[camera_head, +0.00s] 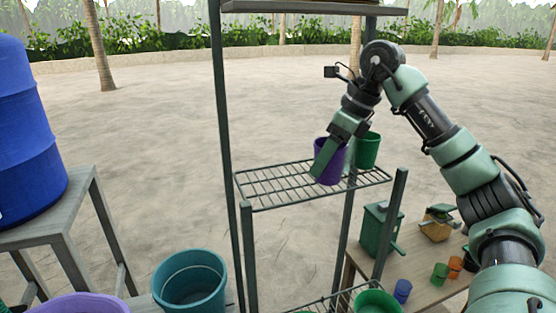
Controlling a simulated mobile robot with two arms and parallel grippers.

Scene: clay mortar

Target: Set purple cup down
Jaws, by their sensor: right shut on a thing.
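The purple cup (334,166) is upright at the right part of the upper wire shelf (270,188). My right gripper (326,160) reaches down over it from above and is shut on it, with a green finger along its left side. The cup's base appears at the level of the wire shelf, but I cannot tell whether it touches. A green cup (369,150) stands just behind and right of the purple cup. My left gripper is not in view.
Rack posts (222,130) rise around the shelf. Its left half is bare. A table (423,270) at lower right holds small cups and green containers. A blue barrel (30,130) stands on a stand at left. A teal bucket (190,282) sits at the lower left.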

